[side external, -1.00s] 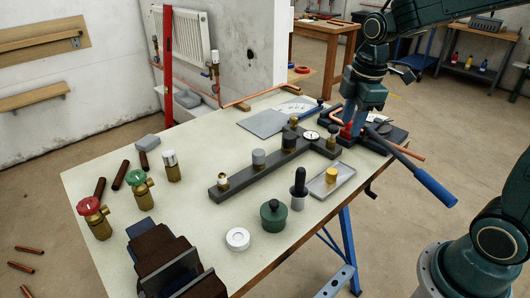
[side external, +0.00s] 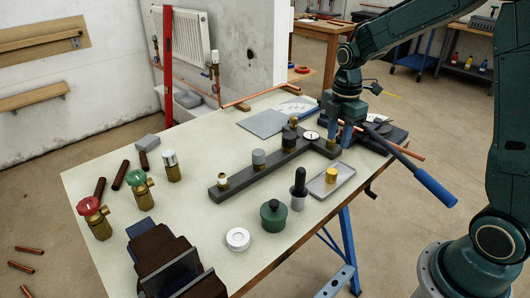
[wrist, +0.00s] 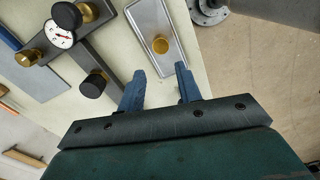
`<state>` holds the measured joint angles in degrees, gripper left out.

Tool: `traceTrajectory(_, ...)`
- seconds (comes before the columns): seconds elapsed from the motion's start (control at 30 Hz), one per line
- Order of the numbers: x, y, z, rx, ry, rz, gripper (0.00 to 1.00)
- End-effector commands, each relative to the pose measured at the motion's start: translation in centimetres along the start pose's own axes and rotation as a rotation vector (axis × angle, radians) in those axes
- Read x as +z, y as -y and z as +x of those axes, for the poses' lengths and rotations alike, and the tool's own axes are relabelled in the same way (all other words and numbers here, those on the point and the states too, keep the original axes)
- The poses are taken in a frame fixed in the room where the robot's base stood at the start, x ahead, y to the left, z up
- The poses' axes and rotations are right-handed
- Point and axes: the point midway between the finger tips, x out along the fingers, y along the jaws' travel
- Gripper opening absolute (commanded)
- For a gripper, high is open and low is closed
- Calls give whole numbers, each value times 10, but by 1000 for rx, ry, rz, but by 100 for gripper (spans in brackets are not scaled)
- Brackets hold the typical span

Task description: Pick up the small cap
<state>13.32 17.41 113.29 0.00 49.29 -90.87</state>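A small brass-yellow cap (side external: 332,174) stands in a shallow grey metal tray (side external: 319,189) near the table's front right edge. In the wrist view the cap (wrist: 160,44) sits inside the tray (wrist: 148,17), beyond my fingertips. My gripper (side external: 348,146) hangs above the table, behind the tray and close to the right end of the dark bar in the side view. In the wrist view my gripper (wrist: 160,72) is open, with nothing between its two blue fingers. The cap is apart from the fingers.
A dark T-shaped bar (side external: 240,180) with several fittings and a dial gauge (side external: 311,135) lies behind the tray. A black-topped plunger (side external: 299,188) and green pot (side external: 272,215) stand left of it. A blue-handled tool (side external: 425,180) overhangs the right edge.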

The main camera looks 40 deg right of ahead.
Motion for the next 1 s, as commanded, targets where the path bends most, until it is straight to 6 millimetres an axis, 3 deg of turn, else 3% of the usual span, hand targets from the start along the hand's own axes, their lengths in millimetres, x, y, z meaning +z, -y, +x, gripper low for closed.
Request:
traceTrajectory(0.4,0,1,59,-3,0,1,34)
traceTrajectory(0.83,-1,1,71,-1,0,1,34)
traceTrajectory(1.0,-2,2,84,-3,0,1,34)
